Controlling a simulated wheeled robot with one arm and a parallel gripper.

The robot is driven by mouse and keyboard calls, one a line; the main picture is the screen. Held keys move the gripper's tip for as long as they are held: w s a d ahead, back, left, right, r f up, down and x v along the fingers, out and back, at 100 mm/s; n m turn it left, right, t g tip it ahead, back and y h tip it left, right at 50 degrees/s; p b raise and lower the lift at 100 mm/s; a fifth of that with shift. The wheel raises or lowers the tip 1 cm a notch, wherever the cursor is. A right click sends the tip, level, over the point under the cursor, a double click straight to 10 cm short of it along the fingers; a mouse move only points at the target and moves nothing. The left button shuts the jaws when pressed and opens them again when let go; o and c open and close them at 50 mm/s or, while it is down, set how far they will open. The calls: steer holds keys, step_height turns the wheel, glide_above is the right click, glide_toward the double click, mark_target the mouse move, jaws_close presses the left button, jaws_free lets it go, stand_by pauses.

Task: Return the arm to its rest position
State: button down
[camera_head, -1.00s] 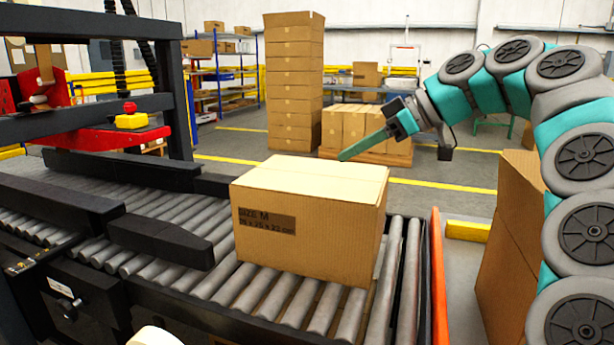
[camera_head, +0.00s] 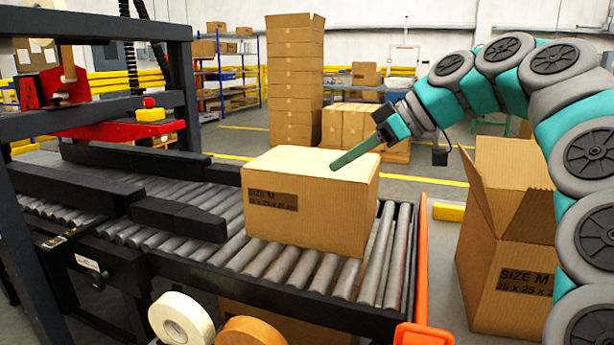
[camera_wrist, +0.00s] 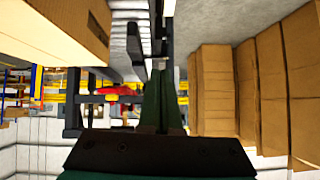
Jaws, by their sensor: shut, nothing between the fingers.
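My arm arches in from the right side of the head view. My gripper (camera_head: 335,166) is shut and empty, its green fingers pointing down and left. In the picture the fingertips overlap the top of a closed cardboard box (camera_head: 310,210) marked SIZE M; I cannot tell whether they touch it. The box sits on the roller conveyor (camera_head: 290,265). In the wrist view my gripper's fingers (camera_wrist: 160,75) are together in the middle, and a box (camera_wrist: 60,25) fills the upper left corner.
An open carton (camera_head: 505,250) stands on the floor at the right, near my arm. Tape rolls (camera_head: 180,320) are at the bottom. A dark machine frame with a red part (camera_head: 110,130) is at the left. Tall stacked cartons (camera_head: 295,85) stand behind. An orange guard (camera_head: 421,270) edges the conveyor.

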steer(key=s+a+f+m+g+h, duration=0.25)
steer(key=s+f+m+h, duration=0.25)
steer(key=s+f, duration=0.95)
steer(key=s+d+f+m+h, duration=0.1)
steer(key=s+d+f+m, duration=0.2)
steer(key=s+f, duration=0.3)
steer(key=s+d+f+m+g+h, duration=0.1)
steer(key=s+d+f+m+h, duration=0.1)
steer(key=s+d+f, duration=0.2)
steer(key=s+d+f+m+g+h, duration=0.1)
steer(key=s+d+f+m+h, duration=0.1)
steer(key=s+f, duration=0.7)
steer(key=shift+s+d+f+m, duration=0.15)
steer(key=shift+s+d+m, duration=0.6)
steer(key=shift+d, duration=0.2)
